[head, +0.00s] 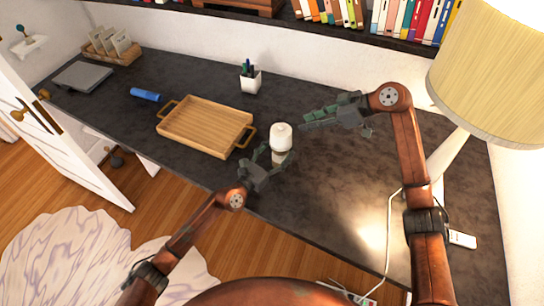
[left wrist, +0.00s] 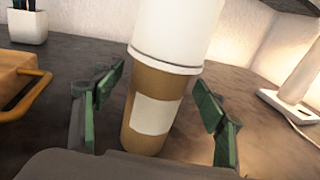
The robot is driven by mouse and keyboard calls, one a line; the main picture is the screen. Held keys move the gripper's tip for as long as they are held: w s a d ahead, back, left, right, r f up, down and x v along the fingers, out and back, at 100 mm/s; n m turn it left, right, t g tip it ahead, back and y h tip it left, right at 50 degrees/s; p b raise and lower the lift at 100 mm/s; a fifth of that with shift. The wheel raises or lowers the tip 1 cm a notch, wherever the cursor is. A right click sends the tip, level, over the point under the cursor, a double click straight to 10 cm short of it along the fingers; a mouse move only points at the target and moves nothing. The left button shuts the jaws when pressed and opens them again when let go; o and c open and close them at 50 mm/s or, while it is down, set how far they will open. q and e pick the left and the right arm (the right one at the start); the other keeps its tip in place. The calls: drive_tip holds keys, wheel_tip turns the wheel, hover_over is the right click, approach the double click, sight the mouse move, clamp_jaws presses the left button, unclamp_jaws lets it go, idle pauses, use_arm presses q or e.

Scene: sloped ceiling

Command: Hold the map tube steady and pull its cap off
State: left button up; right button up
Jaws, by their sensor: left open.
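The map tube stands upright on the dark desk, with a brown body (left wrist: 142,132) bearing a white label and a wide white cap (left wrist: 178,35) on top. In the head view the cap (head: 281,136) hides most of the body. My left gripper (head: 276,158) is open, with its fingers on either side of the tube. In the left wrist view my left gripper (left wrist: 157,95) shows a gap between each green finger pad and the body. My right gripper (head: 304,122) is to the right of the cap, apart from it; its finger opening is unclear.
A wooden tray (head: 205,127) with handles lies left of the tube. A blue cylinder (head: 145,94) and a white pen cup (head: 250,80) are farther back. A large lamp (head: 490,75) stands at right.

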use_arm(q)
drive_tip(key=shift+x, duration=1.1)
drive_tip(key=shift+c, duration=0.5)
